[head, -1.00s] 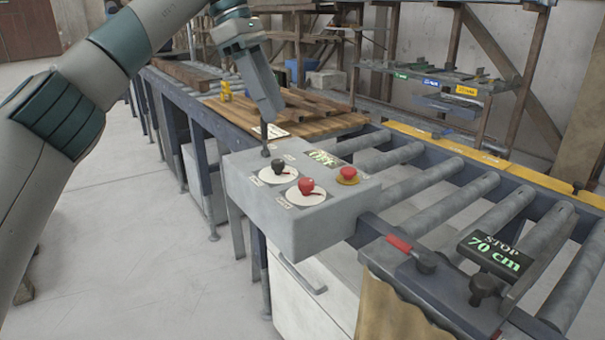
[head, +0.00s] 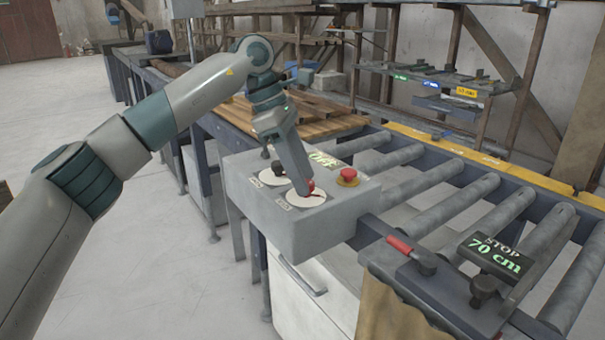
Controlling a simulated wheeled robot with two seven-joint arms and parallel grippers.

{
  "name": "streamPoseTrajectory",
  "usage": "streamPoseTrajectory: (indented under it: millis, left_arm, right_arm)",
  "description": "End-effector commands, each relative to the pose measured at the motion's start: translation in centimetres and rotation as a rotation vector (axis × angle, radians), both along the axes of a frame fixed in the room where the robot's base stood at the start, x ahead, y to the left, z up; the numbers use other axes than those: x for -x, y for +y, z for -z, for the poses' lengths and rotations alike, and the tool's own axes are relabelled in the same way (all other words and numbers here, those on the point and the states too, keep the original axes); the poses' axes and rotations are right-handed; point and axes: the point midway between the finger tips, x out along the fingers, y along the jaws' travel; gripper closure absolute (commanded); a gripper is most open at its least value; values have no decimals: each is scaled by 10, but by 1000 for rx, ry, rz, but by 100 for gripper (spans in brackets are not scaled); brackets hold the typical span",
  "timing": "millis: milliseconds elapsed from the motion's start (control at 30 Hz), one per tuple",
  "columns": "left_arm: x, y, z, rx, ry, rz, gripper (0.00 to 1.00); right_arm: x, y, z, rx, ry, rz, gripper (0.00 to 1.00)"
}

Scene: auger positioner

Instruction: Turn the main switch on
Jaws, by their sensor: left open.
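A grey control box (head: 270,212) stands at the near end of the roller table. On its top are a black knob (head: 278,167) on a white disc, a red knob (head: 311,186) on a second white disc (head: 310,201), and a red push button (head: 347,175) on a yellow base. A small green-lit display (head: 325,160) behind them reads what looks like OFF. My left gripper (head: 304,190) points down at the red knob and partly covers it. Its jaws are open; whether they touch the knob I cannot tell. My right gripper is not in view.
Rollers (head: 440,210) run to the right of the box, with a STOP 70 cm display (head: 495,254) and a red-handled lever (head: 400,244) near the front. Wooden planks (head: 325,120) lie behind. The floor at left is clear.

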Motion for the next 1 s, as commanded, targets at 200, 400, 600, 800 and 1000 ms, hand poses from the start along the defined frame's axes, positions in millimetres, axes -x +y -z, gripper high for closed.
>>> streamPoseTrajectory:
  millis: [200,400,600,800,1000]
  left_arm:
    - [1,-3,6,0,-1,0,56]
    - [1,-3,6,0,-1,0,56]
    - [1,-3,5,0,0,0,96]
    - [1,-3,6,0,-1,-5,96]
    - [1,-3,6,1,-1,-42,96]
  right_arm:
    - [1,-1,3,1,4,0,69]
    - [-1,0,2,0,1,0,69]
    - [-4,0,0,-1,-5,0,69]
    - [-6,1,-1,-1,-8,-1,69]
    - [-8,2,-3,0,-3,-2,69]
